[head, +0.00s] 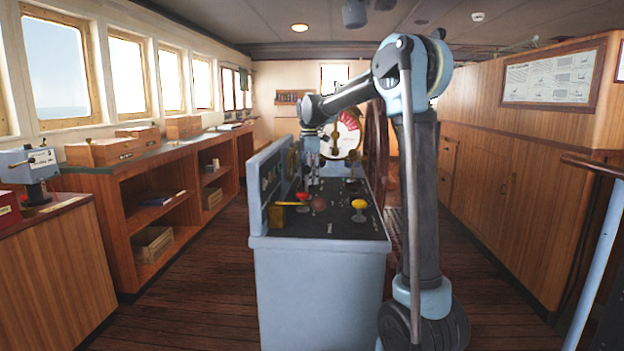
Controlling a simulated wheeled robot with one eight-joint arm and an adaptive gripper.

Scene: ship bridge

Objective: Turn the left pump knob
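A grey-blue control console (318,300) stands in the middle, with a dark top. On its near end are a red knob (303,196), a dark brown round knob (319,204), a yellow knob (359,204) and a brass lever (290,205). Further back are several small controls. I cannot tell which of these is the left pump knob. My arm rises at the right of the console and bends over it. My gripper (313,172) points down above the far-left part of the top. It is small here, and its fingers and any contact are unclear.
A raised panel (276,183) edges the console's left side. A round dial (340,134) and a wheel stand at its far end. Wooden shelving (152,200) runs along the left under windows. Wooden cabinets (510,170) line the right. Floor is clear left of the console.

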